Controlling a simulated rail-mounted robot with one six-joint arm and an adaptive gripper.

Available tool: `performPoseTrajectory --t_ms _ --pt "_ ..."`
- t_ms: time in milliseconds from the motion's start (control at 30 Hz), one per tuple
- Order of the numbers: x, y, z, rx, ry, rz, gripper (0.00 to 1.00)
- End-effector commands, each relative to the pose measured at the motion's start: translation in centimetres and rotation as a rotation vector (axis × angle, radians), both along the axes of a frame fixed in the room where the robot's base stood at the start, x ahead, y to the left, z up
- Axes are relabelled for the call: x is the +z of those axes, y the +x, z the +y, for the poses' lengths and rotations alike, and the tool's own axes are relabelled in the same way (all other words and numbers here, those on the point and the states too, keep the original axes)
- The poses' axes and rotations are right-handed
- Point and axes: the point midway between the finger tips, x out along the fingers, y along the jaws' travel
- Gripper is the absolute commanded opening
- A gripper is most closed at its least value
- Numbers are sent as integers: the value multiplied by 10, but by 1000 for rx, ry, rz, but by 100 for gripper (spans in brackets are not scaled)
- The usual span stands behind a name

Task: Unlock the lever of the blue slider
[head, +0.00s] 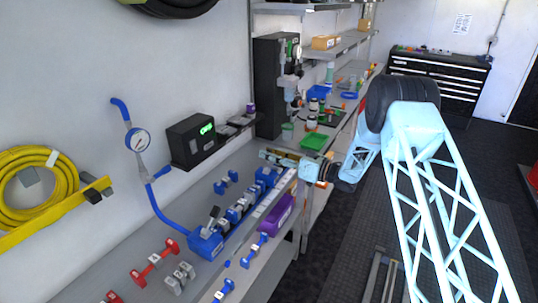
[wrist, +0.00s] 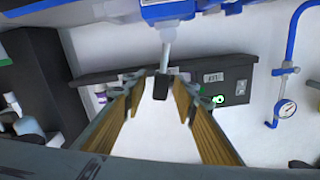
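In the wrist view, which looks upside down, a blue slider (wrist: 170,12) fills the top edge. Its grey lever (wrist: 168,42) with a black tip (wrist: 160,85) extends from it toward my fingertips. My gripper (wrist: 161,85) is open, and its two brown-padded fingers lie either side of the black tip in the picture. I cannot tell contact or depth. In the head view my gripper (head: 312,172) is beside the rail's far end, near a blue block (head: 267,176). Its fingers are too small to judge there. Another blue block (head: 206,243) with a raised lever (head: 213,217) stands nearer on the bench.
A pressure gauge (head: 138,140) on a blue pipe and a black box (head: 191,140) with a green display are at the wall. A purple block (head: 276,215) sits along the front edge. Red dumbbell-like parts (head: 154,261) lie at the near left. Shelves stand behind.

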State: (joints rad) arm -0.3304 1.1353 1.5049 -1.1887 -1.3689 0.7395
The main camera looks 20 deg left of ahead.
Motion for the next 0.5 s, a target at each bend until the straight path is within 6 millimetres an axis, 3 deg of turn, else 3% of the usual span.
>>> performPoseTrajectory --t_ms 267,500 --pt "0 0 -8 0 0 0 26" --pt "1 -2 -31 -2 1 1 26"
